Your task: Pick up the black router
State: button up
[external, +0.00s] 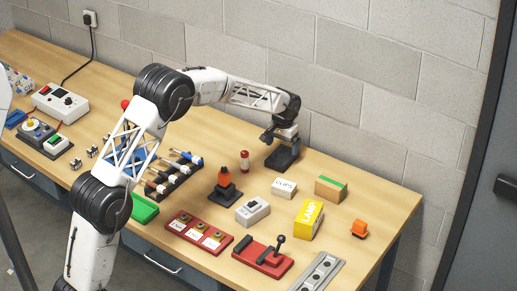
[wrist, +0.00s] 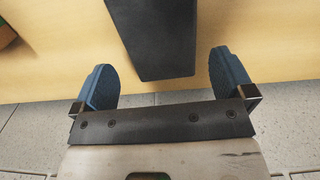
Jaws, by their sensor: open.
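A black box-like object (external: 282,159), which looks like the router, stands on the workbench near its back edge. In the wrist view its dark, flat face (wrist: 155,38) fills the top middle, and its near end lies in the gap between my two blue fingertips. My gripper (external: 280,137) is just above it in the external view, pointing down. In the wrist view my gripper (wrist: 165,75) is open, with a gap between each finger and the object. The object's far end is cut off by the wrist frame's edge.
A red cylinder (external: 244,161), a white box (external: 284,188), a green-topped cardboard box (external: 330,189) and a yellow lamp box (external: 308,219) stand nearby. An orange-topped black device (external: 225,185) stands left of them. The block wall (external: 330,90) rises behind the bench.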

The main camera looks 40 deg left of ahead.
aim_at(282, 155)
dwell(0.3)
jog(key=shift+f, duration=2.65)
jog(key=c, duration=0.8)
jog(key=shift+r, duration=0.2)
notch_tip(282, 155, up, 10)
jog(key=shift+f, duration=0.15)
